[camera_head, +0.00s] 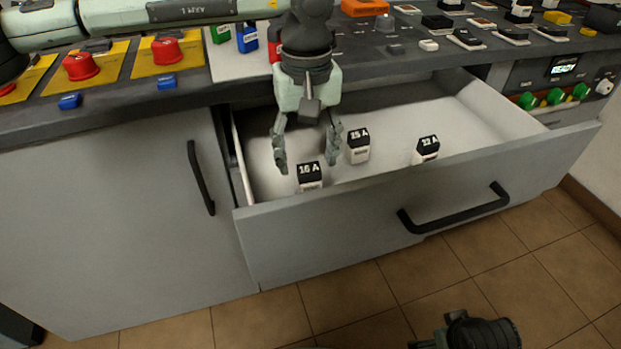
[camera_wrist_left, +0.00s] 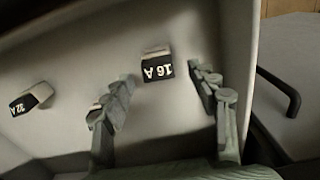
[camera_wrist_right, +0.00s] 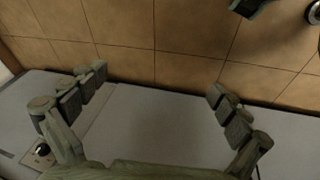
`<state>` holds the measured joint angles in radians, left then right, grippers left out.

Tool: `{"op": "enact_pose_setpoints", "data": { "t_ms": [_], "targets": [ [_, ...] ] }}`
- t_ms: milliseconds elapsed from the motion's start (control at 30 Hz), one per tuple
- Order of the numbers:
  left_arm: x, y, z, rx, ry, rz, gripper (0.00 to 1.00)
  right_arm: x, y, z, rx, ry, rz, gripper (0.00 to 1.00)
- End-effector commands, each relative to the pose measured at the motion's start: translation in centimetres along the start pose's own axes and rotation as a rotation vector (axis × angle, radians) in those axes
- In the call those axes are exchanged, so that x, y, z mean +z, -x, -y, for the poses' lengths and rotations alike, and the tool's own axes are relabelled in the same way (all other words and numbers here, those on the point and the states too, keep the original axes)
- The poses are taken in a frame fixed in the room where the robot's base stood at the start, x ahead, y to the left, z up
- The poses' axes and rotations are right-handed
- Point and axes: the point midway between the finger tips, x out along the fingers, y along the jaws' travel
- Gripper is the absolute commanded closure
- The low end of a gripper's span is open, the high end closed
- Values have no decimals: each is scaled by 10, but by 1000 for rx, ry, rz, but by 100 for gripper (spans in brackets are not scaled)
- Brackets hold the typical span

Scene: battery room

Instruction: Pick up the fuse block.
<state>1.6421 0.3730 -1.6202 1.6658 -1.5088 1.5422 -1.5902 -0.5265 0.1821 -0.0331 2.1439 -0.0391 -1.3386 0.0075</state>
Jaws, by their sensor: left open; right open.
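Three fuse blocks with black tops and pale bodies stand in the open drawer: one marked 16 A (camera_head: 310,177), one that reads 25 A (camera_head: 358,146), and one that reads 32 A (camera_head: 427,149). My left gripper (camera_head: 307,160) points down into the drawer, open and empty, just above and behind the 16 A block. In the left wrist view the 16 A block (camera_wrist_left: 158,67) shows between the fingertips, untouched. My right gripper (camera_wrist_right: 157,80) is open and empty, away from the blocks.
The drawer (camera_head: 345,226) has a black handle (camera_head: 455,210) and a low front wall close to the blocks. The worktop above holds red buttons (camera_head: 81,66), small blocks and panels. A cabinet door (camera_head: 110,220) is left of the drawer. Free drawer floor lies behind the blocks.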

Motion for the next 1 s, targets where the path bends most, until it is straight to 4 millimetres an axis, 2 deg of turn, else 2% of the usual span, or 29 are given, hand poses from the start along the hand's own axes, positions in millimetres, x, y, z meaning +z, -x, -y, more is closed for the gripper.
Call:
{"op": "enact_pose_setpoints", "data": {
  "t_ms": [100, 200, 467, 567, 933, 1000],
  "targets": [
    [4, -18, -1, -1, 0, 4, 41, 2, -6, 1, -4, -1, 5, 0],
    [3, -28, -2, 0, 0, 2, 41, 2, -8, 2, -5, -1, 5, 0],
    [3, -32, -2, 1, 0, 2, 41, 2, -9, 2, -5, -1, 4, 0],
    [3, -32, -2, 1, 1, 2, 51, 2, -9, 2, -6, -1, 4, 0],
    [3, -32, -2, 1, 1, 2, 97, 2, -9, 2, -6, -1, 4, 0],
    [3, -31, -2, 1, 1, 1, 97, 2, -9, 2, -6, -1, 4, 0]
  ]
}}
